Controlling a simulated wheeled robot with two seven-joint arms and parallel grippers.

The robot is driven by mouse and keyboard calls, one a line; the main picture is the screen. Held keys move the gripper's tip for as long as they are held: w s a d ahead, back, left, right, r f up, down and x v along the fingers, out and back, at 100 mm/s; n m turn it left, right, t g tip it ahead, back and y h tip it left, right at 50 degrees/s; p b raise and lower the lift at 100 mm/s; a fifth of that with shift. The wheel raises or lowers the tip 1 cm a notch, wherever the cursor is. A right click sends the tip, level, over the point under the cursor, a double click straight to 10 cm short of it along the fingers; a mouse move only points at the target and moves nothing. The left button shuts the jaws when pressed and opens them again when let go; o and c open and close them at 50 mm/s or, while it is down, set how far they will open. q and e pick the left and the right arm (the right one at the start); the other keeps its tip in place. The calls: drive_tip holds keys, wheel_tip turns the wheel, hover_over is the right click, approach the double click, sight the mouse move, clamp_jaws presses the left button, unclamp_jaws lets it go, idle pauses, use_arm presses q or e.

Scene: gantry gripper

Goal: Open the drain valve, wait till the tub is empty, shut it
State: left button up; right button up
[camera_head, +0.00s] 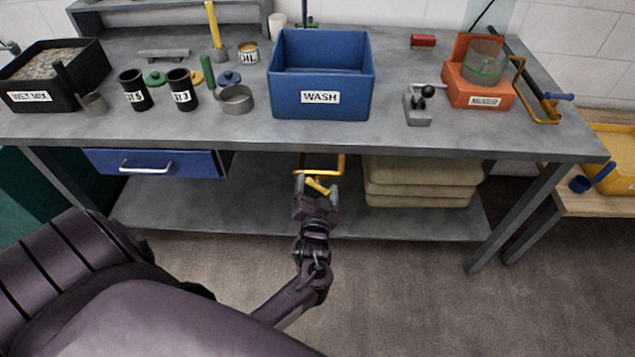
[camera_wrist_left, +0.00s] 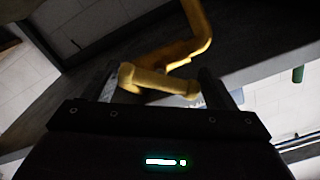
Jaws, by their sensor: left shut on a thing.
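The blue tub (camera_head: 322,75) labelled WASH stands on the workbench; from this angle its floor is hidden and I cannot tell whether it holds water. Below it, under the bench top, runs a yellow drain pipe (camera_head: 322,170), also in the left wrist view (camera_wrist_left: 196,35). The valve's yellow handle (camera_head: 318,187) sits at the pipe, and it shows in the left wrist view (camera_wrist_left: 158,82) between the fingers. My left gripper (camera_head: 316,190) is shut on the handle. Whether the valve is open or shut I cannot tell. My right gripper is not in view.
The bench top (camera_head: 200,125) overhangs my left gripper. A blue drawer (camera_head: 150,163) is at left below it, and stacked tan sacks (camera_head: 420,180) lie on the lower shelf to the right. An orange machine (camera_head: 478,85) stands at the bench's right.

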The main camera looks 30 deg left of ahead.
use_arm(q)
drive_tip(key=m+p, duration=0.2)
drive_tip(key=m, duration=0.3)
drive_tip(key=shift+r+m+p, duration=0.1)
drive_tip(key=shift+m+p, duration=0.2)
drive_tip(key=shift+p, duration=0.05)
drive_tip(key=m+p, duration=0.1)
drive_tip(key=m, duration=0.1)
drive_tip(key=shift+m, duration=0.9)
drive_tip(key=shift+p, duration=0.3)
drive_tip(key=o, duration=0.7)
drive_tip(key=v, duration=0.8)
